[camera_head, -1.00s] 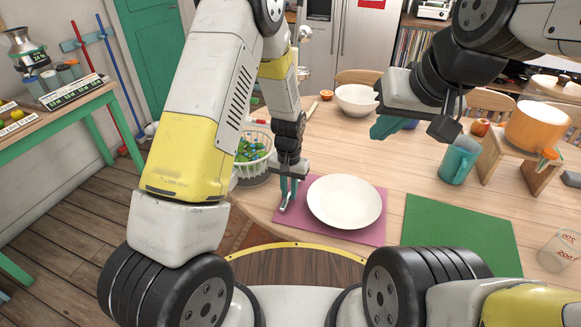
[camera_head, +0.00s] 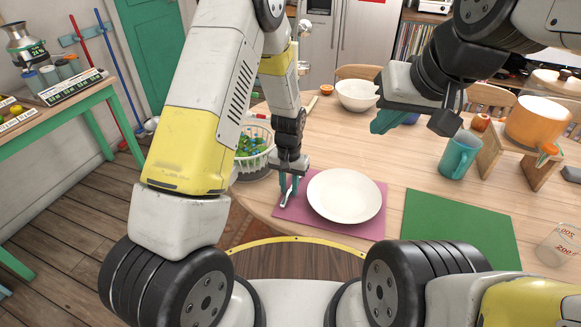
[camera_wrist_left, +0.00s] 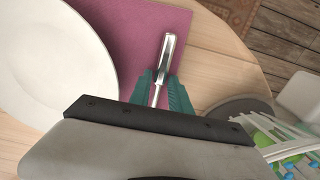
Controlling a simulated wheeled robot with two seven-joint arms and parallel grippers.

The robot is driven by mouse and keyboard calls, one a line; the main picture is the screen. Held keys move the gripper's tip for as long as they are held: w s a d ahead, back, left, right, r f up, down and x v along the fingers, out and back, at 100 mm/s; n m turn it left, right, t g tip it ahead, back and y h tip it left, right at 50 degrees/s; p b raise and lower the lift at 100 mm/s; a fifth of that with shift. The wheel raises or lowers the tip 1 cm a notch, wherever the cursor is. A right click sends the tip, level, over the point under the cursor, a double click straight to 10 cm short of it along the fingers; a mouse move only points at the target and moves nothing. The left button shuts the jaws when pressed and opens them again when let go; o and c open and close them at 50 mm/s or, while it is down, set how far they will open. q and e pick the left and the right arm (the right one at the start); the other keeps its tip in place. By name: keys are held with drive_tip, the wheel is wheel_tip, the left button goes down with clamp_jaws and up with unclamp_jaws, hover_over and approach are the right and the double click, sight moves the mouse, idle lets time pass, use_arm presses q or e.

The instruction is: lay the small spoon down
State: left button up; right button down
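The small metal spoon (camera_head: 286,196) is at the pink placemat (camera_head: 300,222), left of the white plate (camera_head: 344,196). In the left wrist view its silver handle (camera_wrist_left: 168,52) extends over the pink mat (camera_wrist_left: 143,28); its other end is hidden by my gripper. My left gripper (camera_head: 289,186) points down at the mat's left side. Its teal fingers stand apart on either side of the spoon (camera_wrist_left: 160,84), with a small gap showing. My right gripper (camera_head: 384,122) hangs above the table's far middle with nothing seen in it; its finger opening is unclear.
A white basket (camera_head: 254,150) stands just left of my left gripper. A green placemat (camera_head: 458,232), teal mug (camera_head: 459,157), orange pot (camera_head: 537,124) on a wooden stand and glass jar (camera_head: 560,246) are to the right. A white bowl (camera_head: 357,95) is behind.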

use_arm(q)
drive_tip(key=o, duration=0.6)
drive_tip(key=shift+c, duration=0.2)
drive_tip(key=shift+r, duration=0.1)
wheel_tip(320, 180, up, 8)
drive_tip(key=shift+f, duration=0.2)
idle(0.4)
